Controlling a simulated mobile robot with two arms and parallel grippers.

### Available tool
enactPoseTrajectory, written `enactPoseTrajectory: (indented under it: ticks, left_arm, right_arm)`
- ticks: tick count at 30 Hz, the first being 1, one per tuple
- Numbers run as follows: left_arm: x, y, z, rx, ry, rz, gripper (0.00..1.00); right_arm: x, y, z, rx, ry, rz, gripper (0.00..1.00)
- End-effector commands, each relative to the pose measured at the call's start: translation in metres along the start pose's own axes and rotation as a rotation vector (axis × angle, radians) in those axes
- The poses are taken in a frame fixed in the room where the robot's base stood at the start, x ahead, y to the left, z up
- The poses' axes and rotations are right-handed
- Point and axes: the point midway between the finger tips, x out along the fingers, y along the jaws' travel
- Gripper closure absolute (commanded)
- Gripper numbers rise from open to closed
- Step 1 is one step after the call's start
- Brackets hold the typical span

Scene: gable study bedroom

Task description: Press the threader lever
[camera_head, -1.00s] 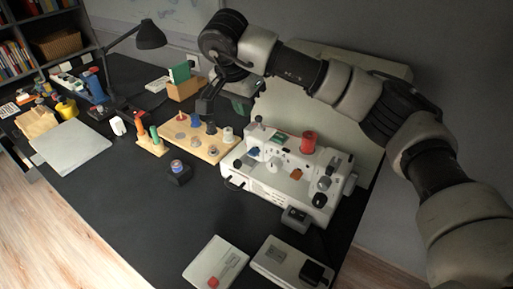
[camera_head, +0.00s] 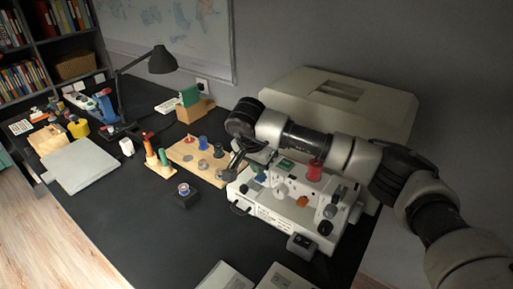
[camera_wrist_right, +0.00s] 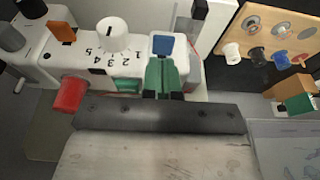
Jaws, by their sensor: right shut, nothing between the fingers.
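The white sewing machine (camera_head: 268,208) stands on the dark desk, with a red spool (camera_head: 315,170) and an orange part (camera_head: 302,201) on it. In the right wrist view it shows a numbered white dial (camera_wrist_right: 113,33), the orange part (camera_wrist_right: 62,32), the red spool (camera_wrist_right: 69,94) and a blue tab (camera_wrist_right: 163,44). I cannot tell for sure which part is the threader lever. My right gripper (camera_head: 259,178) is low over the machine's left end. Its green fingers (camera_wrist_right: 161,62) are shut and empty, close to the blue tab; contact is unclear. My left gripper is out of view.
A wooden spool board (camera_head: 190,152) and a small dark block with a spool (camera_head: 186,198) stand left of the machine. A pale case (camera_head: 345,105) stands behind it. A desk lamp (camera_head: 161,60) is at the back left.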

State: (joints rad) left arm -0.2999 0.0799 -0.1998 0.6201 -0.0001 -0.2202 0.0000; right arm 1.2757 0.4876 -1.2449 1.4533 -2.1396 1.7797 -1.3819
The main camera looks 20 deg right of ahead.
Motion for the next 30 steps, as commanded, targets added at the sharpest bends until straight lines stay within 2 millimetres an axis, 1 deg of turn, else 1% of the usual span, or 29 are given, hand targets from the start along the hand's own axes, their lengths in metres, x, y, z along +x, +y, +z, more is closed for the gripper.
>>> enactPoseTrajectory:
  ticks: [3,7,18,20,26,30]
  left_arm:
    - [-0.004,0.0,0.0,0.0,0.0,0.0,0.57]
    - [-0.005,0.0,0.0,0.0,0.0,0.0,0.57]
    - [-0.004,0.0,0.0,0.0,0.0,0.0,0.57]
    - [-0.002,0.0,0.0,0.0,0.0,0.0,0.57]
    - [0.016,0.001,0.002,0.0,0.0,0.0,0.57]
    - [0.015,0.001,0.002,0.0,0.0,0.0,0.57]
  right_arm:
    - [0.013,0.0,0.004,-0.001,-0.002,0.001,1.0]
    - [0.021,0.0,0.007,-0.001,-0.001,0.0,1.0]
    - [0.023,0.0,0.007,0.0,0.0,0.0,1.0]
    - [0.026,0.0,0.008,0.0,0.0,0.0,1.0]
    - [0.043,0.0,0.013,0.0,0.001,-0.001,1.0]
    - [0.043,0.0,0.013,0.0,-0.001,0.0,1.0]
